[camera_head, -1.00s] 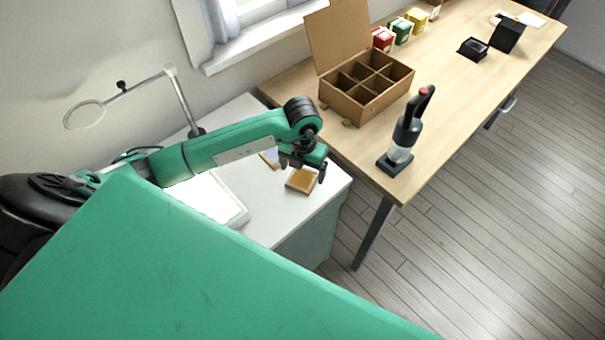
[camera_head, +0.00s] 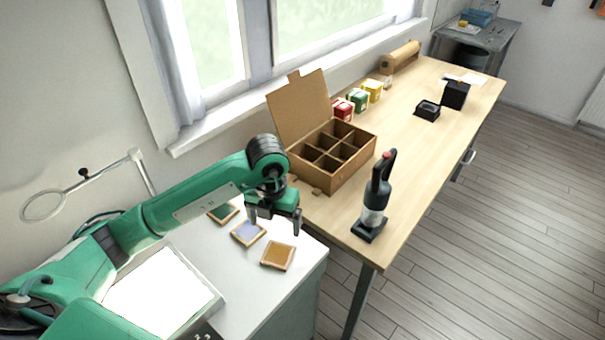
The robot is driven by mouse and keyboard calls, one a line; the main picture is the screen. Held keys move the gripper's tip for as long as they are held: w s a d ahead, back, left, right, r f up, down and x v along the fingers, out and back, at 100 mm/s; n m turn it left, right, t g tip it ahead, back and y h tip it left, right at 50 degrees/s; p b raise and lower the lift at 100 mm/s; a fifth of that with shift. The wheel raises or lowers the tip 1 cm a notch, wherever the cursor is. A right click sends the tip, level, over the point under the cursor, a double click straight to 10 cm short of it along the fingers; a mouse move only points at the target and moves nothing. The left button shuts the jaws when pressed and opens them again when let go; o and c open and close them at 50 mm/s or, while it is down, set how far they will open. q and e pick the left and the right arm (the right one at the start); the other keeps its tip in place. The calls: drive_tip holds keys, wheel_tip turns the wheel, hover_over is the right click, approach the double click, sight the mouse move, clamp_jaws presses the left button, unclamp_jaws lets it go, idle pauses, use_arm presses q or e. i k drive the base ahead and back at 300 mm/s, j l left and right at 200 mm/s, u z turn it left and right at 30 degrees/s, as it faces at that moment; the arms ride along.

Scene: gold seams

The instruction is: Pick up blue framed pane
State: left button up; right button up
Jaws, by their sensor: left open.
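The blue framed pane (camera_head: 248,232), a pale blue square in a wooden frame, lies flat on the white cabinet top. It is between a green framed pane (camera_head: 223,213) behind it and an amber framed pane (camera_head: 277,256) in front. My left gripper (camera_head: 273,228) is open and empty, fingers pointing down, seen just right of the blue pane and above the cabinet top. Its height over the surface is hard to tell. My right gripper is not in view.
A lit white panel (camera_head: 163,292) lies left of the panes. A magnifier on an arm (camera_head: 97,180) stands at the wall. The wooden table (camera_head: 405,150) bears an open divided cardboard box (camera_head: 335,155) and a black handheld vacuum (camera_head: 376,198), both close to my left arm.

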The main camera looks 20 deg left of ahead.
sight(246, 233)
drive_tip(key=k+l, duration=0.65)
drive_tip(key=k, duration=0.25)
